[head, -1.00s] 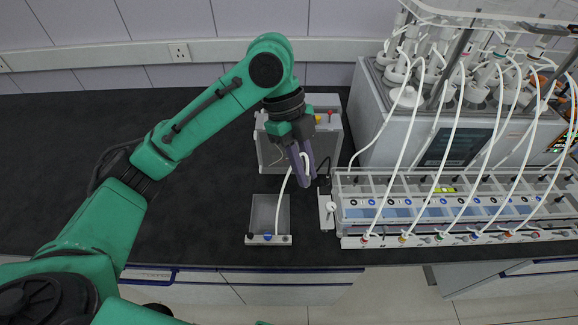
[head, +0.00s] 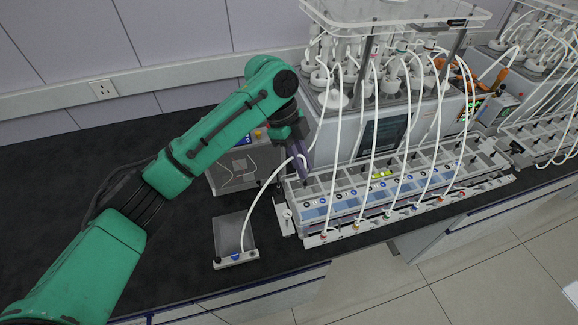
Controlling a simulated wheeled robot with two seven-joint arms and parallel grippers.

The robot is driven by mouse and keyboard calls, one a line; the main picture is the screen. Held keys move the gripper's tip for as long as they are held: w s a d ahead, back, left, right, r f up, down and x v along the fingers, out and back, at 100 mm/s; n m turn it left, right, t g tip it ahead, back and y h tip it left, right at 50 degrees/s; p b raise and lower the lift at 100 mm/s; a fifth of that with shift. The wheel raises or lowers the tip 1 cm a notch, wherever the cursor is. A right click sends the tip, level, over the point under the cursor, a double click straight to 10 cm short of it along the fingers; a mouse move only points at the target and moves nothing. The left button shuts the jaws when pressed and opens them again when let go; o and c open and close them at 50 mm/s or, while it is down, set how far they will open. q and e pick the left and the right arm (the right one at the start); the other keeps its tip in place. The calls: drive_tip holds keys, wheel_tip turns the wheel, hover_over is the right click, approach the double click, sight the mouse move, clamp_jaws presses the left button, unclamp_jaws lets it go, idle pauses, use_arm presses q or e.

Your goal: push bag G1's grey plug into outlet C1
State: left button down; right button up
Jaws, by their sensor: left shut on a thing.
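My left gripper (head: 304,168) is shut on the end of a white tube (head: 262,192), above the left end of the long clear rack. The tube curves down to the white front rail of a small grey flat unit, which I take for bag G1 (head: 234,232), lying on the bench. The grey plug itself is hidden or too small to make out at the jaws. The rack (head: 330,190) has several compartments and a front rail with coloured fittings, where other white tubes end. I cannot tell which outlet is C1; labels are unreadable. My right gripper is not in view.
The reactor unit (head: 350,135), with several bottles and looping white tubes, stands behind the rack. A grey box (head: 240,168) stands behind the bag. A small white bracket (head: 284,215) sits at the rack's left end. The dark bench (head: 60,180) is clear at left.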

use_arm(q)
drive_tip(key=shift+w+d, duration=0.45)
drive_tip(key=shift+d, duration=0.3)
drive_tip(key=shift+a+f+b, duration=0.1)
drive_tip(key=shift+f+b, duration=2.55)
drive_tip(key=shift+f, duration=3.4)
drive_tip(key=shift+f, duration=0.45)
drive_tip(key=shift+f, duration=0.65)
